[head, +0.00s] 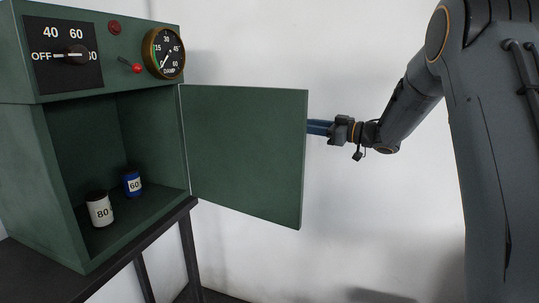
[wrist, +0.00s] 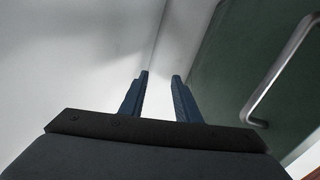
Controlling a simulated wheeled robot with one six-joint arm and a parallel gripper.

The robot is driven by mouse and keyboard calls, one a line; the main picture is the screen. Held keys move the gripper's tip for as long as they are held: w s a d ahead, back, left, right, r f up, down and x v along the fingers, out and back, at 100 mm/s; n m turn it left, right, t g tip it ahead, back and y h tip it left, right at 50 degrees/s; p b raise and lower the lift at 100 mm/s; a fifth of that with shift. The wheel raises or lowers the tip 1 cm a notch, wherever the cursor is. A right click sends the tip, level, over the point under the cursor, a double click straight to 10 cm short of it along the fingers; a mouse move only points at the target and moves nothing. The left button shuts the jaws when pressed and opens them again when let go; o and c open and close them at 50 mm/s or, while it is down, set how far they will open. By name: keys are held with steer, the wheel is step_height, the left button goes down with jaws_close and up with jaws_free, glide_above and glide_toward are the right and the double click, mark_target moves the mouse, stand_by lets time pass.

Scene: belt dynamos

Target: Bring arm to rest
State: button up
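My arm (head: 410,100) reaches in from the right in the head view. My gripper (head: 318,127) is beside the outer edge of the open green door (head: 245,150), its fingertips partly hidden behind that edge. In the wrist view my gripper (wrist: 160,77) has its two blue fingers apart with nothing between them. The green door (wrist: 225,80) is to the right of the fingers there. Its metal handle (wrist: 275,80) is at the far right and is not held.
The green cabinet (head: 22,140) stands open on a dark stand (head: 150,232). Inside are a white canister marked 80 (head: 99,210) and a blue one marked 60 (head: 133,184). A dial knob (head: 76,55), red lever (head: 136,68) and gauge (head: 164,53) are above. White wall lies behind.

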steer(key=s+d+f+m+t+h, duration=0.1)
steer(key=s+d+f+m+h, duration=0.4)
steer(key=f+h, duration=0.2)
steer(key=s+d+f+m+h, duration=0.4)
steer(key=s+f+m+h, duration=0.1)
steer(key=f+m+h, duration=0.15)
steer(key=s+a+f+g, duration=0.1)
steer(key=s+f+g, duration=0.2)
steer(key=s, duration=0.8)
steer(key=s+a+f+m+g+h, duration=0.1)
steer(key=s+f+g, duration=0.2)
steer(key=s, duration=0.8)
steer(key=s+a+f+g, duration=0.1)
steer(key=s+f+g, duration=0.3)
steer(key=s, duration=0.8)
steer(key=shift+f+m+h, duration=0.35)
steer(key=shift+f, duration=0.45)
steer(key=shift+w+a, duration=0.1)
steer(key=shift+a, duration=0.05)
